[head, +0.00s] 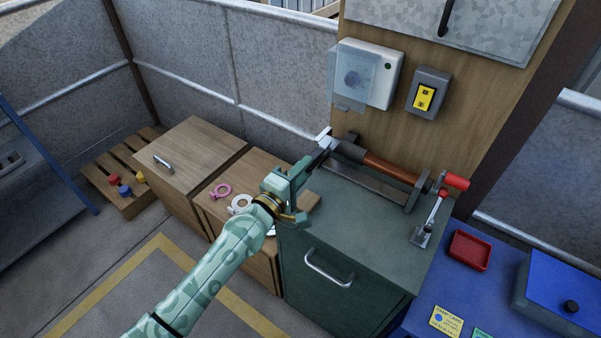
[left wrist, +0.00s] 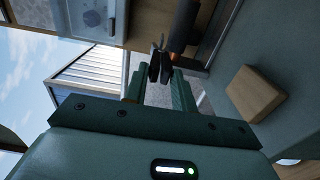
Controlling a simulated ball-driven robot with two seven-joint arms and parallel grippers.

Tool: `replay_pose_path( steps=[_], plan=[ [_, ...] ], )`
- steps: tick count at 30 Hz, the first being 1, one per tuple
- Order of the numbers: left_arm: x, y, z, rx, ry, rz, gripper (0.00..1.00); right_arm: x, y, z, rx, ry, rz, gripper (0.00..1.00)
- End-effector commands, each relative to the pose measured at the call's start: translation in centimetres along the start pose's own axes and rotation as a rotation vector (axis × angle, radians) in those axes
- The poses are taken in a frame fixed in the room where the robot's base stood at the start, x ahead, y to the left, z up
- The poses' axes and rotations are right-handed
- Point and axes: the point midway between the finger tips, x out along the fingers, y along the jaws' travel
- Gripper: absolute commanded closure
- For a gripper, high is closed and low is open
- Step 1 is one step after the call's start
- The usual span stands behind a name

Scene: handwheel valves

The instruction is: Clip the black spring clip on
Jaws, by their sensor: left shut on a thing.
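My left gripper (head: 303,172) is shut on the black spring clip (left wrist: 160,68). In the left wrist view the clip's dark body sits between the fingertips, with a small pale metal part beyond it. In the head view the clip (head: 317,159) is small and partly hidden by the gripper. It is close to the left, dark end of a rod (head: 350,152), whose middle is copper-brown. The dark end also shows in the left wrist view (left wrist: 183,25), just right of the clip. I cannot tell whether they touch. My right gripper is not in view.
The rod lies on a grey rack on a green cabinet (head: 330,225). A red-handled clamp (head: 436,205) stands at its right end. Wooden cabinets (head: 200,155) are left, with pink and white rings (head: 221,191) on one. A blue table with a red tray (head: 470,250) is right.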

Motion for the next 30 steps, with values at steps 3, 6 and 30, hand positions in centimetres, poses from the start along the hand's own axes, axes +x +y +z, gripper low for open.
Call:
replay_pose_path(
  steps=[3, 6, 30],
  plan=[
    [0.0, 0.0, 0.0, 0.0, 0.0, 0.0, 0.81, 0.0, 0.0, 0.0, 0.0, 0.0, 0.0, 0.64],
    [0.0, 0.0, 0.0, 0.0, 0.0, 0.0, 0.81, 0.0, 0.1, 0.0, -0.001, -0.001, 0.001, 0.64],
    [-2.9, 0.1, -0.1, 0.001, 0.001, -0.003, 0.48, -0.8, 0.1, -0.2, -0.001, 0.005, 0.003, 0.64]
  ],
)
